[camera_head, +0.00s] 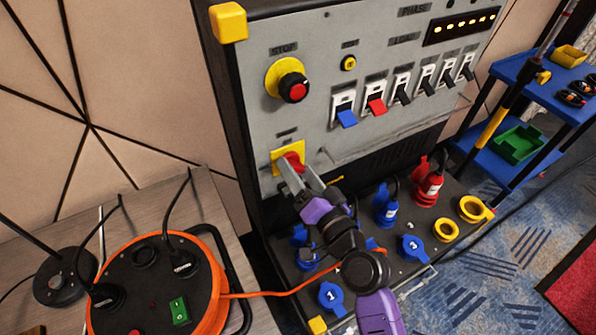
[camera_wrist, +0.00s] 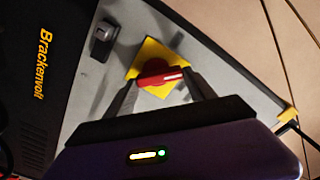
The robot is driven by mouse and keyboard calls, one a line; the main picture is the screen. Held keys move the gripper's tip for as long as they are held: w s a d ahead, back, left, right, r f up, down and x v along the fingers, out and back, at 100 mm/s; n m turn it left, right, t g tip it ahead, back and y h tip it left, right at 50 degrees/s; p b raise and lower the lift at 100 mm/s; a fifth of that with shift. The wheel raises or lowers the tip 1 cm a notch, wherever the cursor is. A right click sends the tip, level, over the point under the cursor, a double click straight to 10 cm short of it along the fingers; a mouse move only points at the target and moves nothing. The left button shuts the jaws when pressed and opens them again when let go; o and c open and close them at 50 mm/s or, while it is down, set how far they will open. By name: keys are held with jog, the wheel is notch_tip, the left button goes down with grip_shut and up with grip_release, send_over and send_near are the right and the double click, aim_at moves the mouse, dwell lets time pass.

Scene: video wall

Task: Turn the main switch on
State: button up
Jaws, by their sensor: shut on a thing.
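The main switch is a red rotary knob (camera_head: 292,160) on a yellow square plate (camera_head: 277,157), low on the left of the grey panel. In the wrist view, the red knob (camera_wrist: 158,72) lies between my two fingertips, with a white mark near its right end. The yellow plate (camera_wrist: 152,51) shows behind it. My gripper (camera_head: 298,172) is shut on the knob, its fingers on either side of it. It also shows in the wrist view (camera_wrist: 162,80). In the head view, my fingers hide part of the knob.
Above the switch is a red-and-black stop button (camera_head: 293,87). Sockets and plugs (camera_head: 386,207) stand below. An orange cable reel (camera_head: 160,285) is on the left table.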

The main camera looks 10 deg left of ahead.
jog(key=m, duration=0.4)
jog(key=shift+d+m+p, duration=0.15)
jog(key=shift+m+p, duration=0.15)
jog(key=shift+w+d+f+m+p, duration=0.1)
jog(key=shift+m+p, duration=0.35)
jog(key=shift+m, duration=1.75)
jog(key=o, duration=1.4)
jog(key=b+v, duration=0.1)
jog(key=v, duration=0.6)
jog(key=shift+s+d+b, duration=0.25)
jog(key=shift+s+b, duration=0.05)
jog(key=shift+b, duration=0.05)
